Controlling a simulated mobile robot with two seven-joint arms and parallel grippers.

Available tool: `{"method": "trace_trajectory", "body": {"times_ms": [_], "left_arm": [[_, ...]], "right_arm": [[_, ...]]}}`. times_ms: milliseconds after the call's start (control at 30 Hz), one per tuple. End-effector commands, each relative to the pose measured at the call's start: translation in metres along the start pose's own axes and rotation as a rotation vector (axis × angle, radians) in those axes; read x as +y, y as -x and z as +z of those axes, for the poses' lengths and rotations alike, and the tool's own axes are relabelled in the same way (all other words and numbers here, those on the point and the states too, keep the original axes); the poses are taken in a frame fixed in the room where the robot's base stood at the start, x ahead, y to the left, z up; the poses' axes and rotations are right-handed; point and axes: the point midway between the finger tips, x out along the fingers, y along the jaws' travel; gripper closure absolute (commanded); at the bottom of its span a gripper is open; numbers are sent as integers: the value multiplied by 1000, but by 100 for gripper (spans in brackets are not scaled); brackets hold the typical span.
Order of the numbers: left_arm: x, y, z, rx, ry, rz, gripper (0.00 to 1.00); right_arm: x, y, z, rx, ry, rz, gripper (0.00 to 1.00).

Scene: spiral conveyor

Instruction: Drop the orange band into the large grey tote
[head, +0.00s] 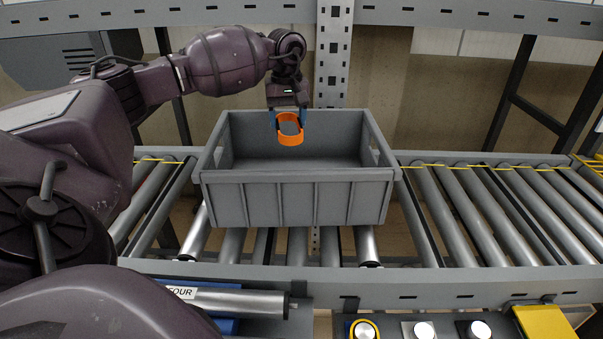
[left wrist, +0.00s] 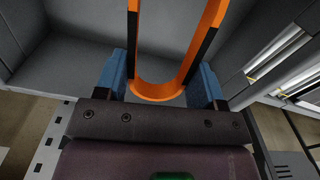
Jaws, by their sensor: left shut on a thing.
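The orange band (head: 290,137) is a ring held in my left gripper (head: 288,120), which points down over the large grey tote. The tote (head: 293,203) is an open box standing on the roller conveyor. The band appears over the tote's opening, near its back middle; the exact height above the floor is hard to tell. In the left wrist view the band (left wrist: 158,90) sits between the blue fingertips (left wrist: 163,80), with the grey tote walls (left wrist: 75,45) around it. My right gripper is not in view.
Rollers (head: 490,210) run to both sides of the tote. A perforated metal post (head: 333,55) stands behind it. A control strip with buttons (head: 424,330) and a yellow part (head: 545,322) are at the front right.

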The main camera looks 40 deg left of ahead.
Motion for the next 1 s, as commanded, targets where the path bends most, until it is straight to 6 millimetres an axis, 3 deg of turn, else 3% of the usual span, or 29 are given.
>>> {"method": "trace_trajectory", "body": {"times_ms": [133,400,433,600,1000], "left_arm": [[0,-9,0,0,-1,0,66],[0,-10,0,0,0,1,66],[0,-10,0,0,0,1,34],[0,-10,0,0,0,1,8],[0,-2,0,2,0,2,7]], "right_arm": [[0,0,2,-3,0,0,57],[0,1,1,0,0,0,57],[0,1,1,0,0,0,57],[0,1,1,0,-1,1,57],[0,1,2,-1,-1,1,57]]}}
